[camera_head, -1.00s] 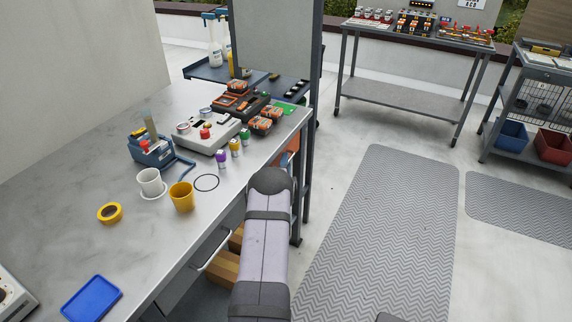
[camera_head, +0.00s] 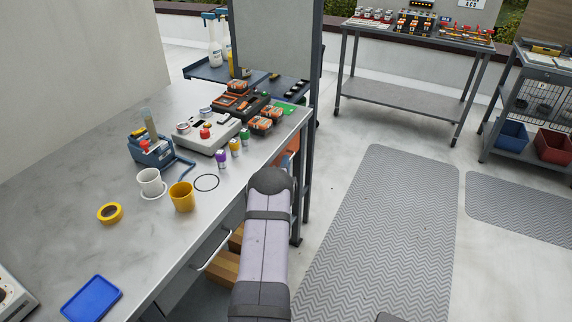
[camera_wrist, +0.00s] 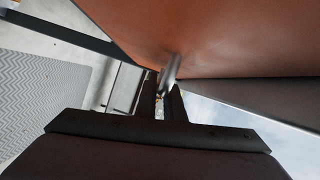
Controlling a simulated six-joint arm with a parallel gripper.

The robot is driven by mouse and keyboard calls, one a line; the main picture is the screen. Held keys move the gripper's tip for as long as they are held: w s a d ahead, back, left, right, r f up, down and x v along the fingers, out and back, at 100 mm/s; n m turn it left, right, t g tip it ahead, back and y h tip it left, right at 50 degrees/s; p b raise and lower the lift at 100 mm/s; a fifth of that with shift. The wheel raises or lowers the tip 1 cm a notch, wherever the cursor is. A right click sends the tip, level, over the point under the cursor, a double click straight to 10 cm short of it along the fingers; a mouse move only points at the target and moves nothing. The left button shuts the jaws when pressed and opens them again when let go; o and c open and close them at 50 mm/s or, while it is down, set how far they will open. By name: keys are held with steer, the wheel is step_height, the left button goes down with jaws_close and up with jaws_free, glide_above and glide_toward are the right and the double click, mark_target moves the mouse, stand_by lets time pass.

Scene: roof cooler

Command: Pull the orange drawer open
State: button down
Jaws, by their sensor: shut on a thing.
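The orange drawer (camera_wrist: 200,35) fills the upper part of the wrist view, its flat front close to my gripper. A thin sliver of the drawer (camera_head: 293,146) shows under the far end of the bench in the head view; the rest is hidden. My gripper (camera_wrist: 168,100) is shut on the drawer's metal handle (camera_wrist: 172,68), which stands out from the orange front. In the head view my arm hides the gripper and the handle. I cannot tell how far the drawer stands out.
The bench (camera_head: 75,210) carries a yellow cup (camera_head: 181,197), a white cup (camera_head: 149,182) and a blue tray (camera_head: 91,299). A grey drawer with a bar handle (camera_head: 211,250) is below its front edge. Cardboard boxes (camera_head: 224,267) sit beneath. Floor right of my arm is clear, with a grey mat (camera_head: 385,230).

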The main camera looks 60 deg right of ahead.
steer(key=shift+s, duration=0.1)
stand_by(0.7)
steer(key=s+b, duration=0.1)
steer(key=s, duration=2.8)
steer(key=shift+s+b, duration=0.15)
steer(key=shift+b, duration=0.2)
steer(key=c, duration=1.9)
jaws_free()
steer(key=shift+o, duration=0.2)
steer(key=shift+a, duration=0.1)
steer(key=v, duration=0.7)
